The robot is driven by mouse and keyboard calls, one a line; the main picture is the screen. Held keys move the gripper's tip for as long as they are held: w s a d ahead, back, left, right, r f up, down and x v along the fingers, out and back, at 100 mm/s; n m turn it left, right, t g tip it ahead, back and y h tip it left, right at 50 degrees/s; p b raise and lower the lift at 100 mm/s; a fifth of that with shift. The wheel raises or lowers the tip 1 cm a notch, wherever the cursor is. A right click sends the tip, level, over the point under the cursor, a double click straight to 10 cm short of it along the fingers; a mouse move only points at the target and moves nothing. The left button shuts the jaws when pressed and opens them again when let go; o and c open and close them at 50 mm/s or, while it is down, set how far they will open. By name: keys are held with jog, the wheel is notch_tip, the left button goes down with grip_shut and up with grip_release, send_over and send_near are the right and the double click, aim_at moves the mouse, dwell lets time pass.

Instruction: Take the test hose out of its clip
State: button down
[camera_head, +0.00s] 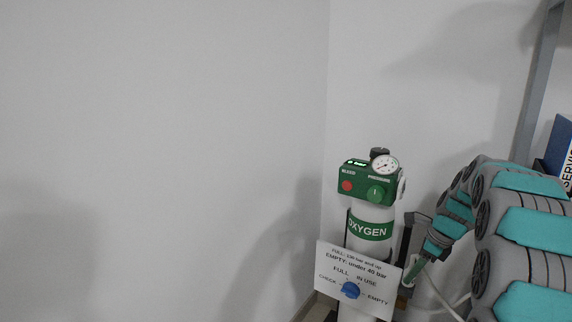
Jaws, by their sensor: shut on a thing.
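My gripper (412,274) is at the right side of the oxygen cylinder, pointing down and left, low in the head view. It is small and partly hidden, but shut on the test hose. A thin pale hose (443,295) curves down and right from beside the gripper to the bottom edge. The held end of the hose and its clip are hard to make out at this size, so I cannot tell whether the hose is still in the clip.
The oxygen cylinder (369,244) has a green regulator head (361,184) with a gauge (385,164). A white sign (344,270) with a blue knob (350,290) hangs in front. A dark frame (405,243) stands behind the gripper. Blue binder (560,147) at right; bare walls left.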

jog(key=shift+r, duration=0.2)
dwell(0.4)
jog(key=shift+r+p, duration=1)
jog(key=shift+r, duration=1.35)
